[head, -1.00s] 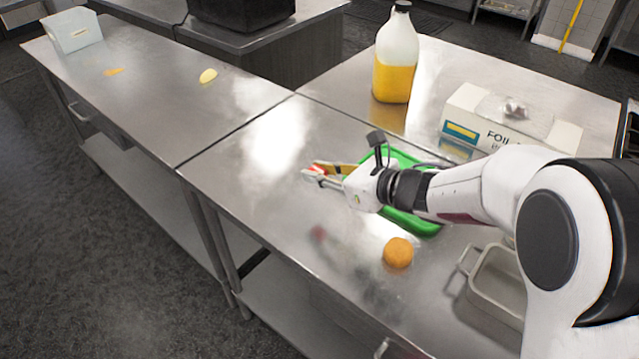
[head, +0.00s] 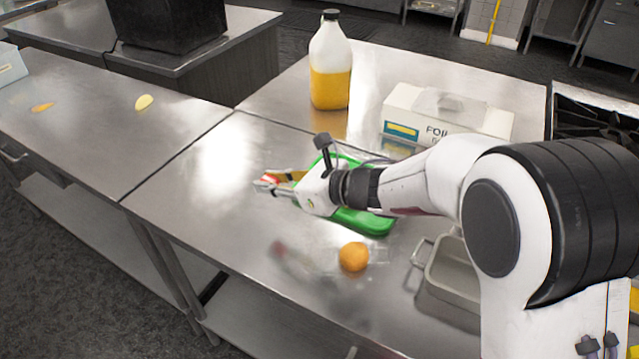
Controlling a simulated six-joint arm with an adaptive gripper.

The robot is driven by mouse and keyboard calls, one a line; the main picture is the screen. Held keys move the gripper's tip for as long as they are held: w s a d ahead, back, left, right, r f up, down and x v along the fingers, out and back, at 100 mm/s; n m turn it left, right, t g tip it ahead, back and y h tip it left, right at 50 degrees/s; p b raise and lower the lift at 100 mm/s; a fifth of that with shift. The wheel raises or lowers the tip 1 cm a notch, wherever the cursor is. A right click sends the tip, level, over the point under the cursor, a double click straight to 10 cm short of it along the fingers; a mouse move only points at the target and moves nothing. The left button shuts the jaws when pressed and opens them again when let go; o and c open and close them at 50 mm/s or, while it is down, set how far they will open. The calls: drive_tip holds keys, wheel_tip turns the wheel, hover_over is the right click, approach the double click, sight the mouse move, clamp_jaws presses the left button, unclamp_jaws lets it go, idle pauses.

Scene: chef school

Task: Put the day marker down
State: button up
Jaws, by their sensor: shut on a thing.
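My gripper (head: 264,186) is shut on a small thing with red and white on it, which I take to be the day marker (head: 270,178). The gripper and arm hide much of it, and it is too small to read. A reddish reflection shows on the steel below, and the gripper appears to be above the table (head: 205,205). A yellow-brown piece (head: 290,175) shows just behind the gripper; I cannot tell whether it touches the marker. A green board or tray (head: 365,222) lies behind and under the arm, partly hidden.
An orange (head: 353,257) sits in front of the arm, and a metal pan (head: 455,275) is to its right. A bottle of yellow liquid (head: 330,70) and a foil box (head: 410,110) stand behind. The steel left of the gripper is clear.

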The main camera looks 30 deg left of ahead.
drive_tip(key=w+d+m+t, duration=0.2)
drive_tip(key=w+d, duration=0.4)
drive_tip(key=w, duration=0.3)
drive_tip(key=w+d+r+m+t+h, duration=0.1)
drive_tip(key=w+d+m+t, duration=0.1)
drive_tip(key=w+d, duration=0.4)
drive_tip(key=w, duration=0.4)
drive_tip(key=shift+w+r, duration=0.3)
drive_tip(key=shift+f, duration=0.1)
drive_tip(key=shift+f, duration=3.05)
drive_tip(key=shift+f, duration=0.1)
drive_tip(key=shift+f, duration=1.75)
drive_tip(key=shift+f, duration=0.2)
